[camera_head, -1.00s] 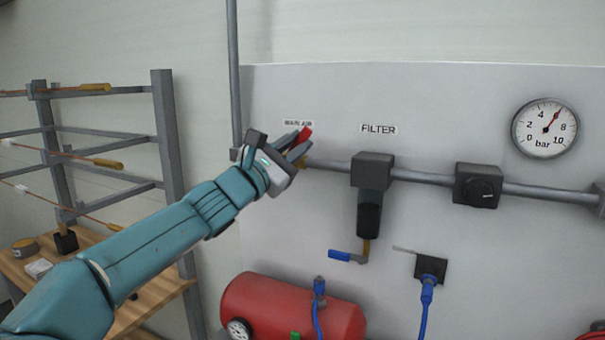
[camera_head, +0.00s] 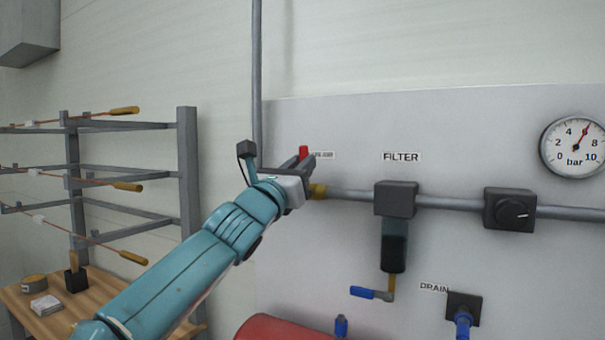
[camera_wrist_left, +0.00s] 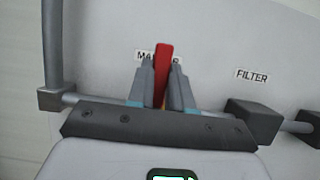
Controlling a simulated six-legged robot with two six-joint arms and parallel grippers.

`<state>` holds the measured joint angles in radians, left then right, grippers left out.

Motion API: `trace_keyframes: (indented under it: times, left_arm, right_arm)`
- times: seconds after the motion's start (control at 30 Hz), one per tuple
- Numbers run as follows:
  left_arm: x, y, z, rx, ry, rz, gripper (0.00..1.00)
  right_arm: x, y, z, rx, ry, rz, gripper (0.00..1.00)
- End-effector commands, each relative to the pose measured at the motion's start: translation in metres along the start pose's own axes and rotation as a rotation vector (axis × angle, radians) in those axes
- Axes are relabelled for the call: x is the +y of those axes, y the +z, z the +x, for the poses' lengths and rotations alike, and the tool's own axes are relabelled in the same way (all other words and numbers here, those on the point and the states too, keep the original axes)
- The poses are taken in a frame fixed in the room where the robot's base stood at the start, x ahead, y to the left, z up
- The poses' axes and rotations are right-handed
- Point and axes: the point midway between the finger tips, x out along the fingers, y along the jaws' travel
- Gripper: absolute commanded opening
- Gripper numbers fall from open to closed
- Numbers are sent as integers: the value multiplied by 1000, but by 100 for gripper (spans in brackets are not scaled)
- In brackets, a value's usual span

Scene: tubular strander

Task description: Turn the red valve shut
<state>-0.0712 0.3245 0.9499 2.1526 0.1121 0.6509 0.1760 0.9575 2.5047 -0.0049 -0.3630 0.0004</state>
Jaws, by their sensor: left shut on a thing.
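The red valve handle (camera_head: 303,152) shows as a short red tip above my left gripper (camera_head: 304,161), at the pipe below the partly covered MAIN AIR label. In the left wrist view the red handle (camera_wrist_left: 162,68) stands nearly upright between the two grey fingers of my left gripper (camera_wrist_left: 161,85). The fingers are shut on it. Brass valve fitting (camera_head: 318,191) shows just right of the gripper on the pipe. The rest of the valve body is hidden behind the gripper. My right gripper is not in view.
A grey pipe (camera_head: 450,202) runs right to the filter (camera_head: 394,199) and a black knob unit (camera_head: 510,209). A blue-handled drain lever (camera_head: 371,293) hangs below the filter. The gauge (camera_head: 574,145) reads about 6 bar. A rack (camera_head: 188,170) and wooden table (camera_head: 105,297) stand left.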

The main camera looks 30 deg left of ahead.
Motion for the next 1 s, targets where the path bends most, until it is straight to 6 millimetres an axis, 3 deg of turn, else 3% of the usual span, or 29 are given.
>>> trace_keyframes:
  times: [0.47,0.5,0.53,0.57,0.87,1.0]
  left_arm:
    - [1,1,0,0,6,-15,0]
    - [1,1,0,-1,6,-15,33]
    - [1,1,0,-1,6,-15,43]
    - [1,1,0,-1,6,-14,46]
    - [1,0,-2,-1,5,-11,46]
    - [1,-4,-18,-2,5,-11,46]
  right_arm:
    - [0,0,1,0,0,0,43]
    - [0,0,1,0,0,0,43]
    - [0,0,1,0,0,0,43]
    - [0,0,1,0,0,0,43]
    - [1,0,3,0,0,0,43]
    - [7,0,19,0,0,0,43]
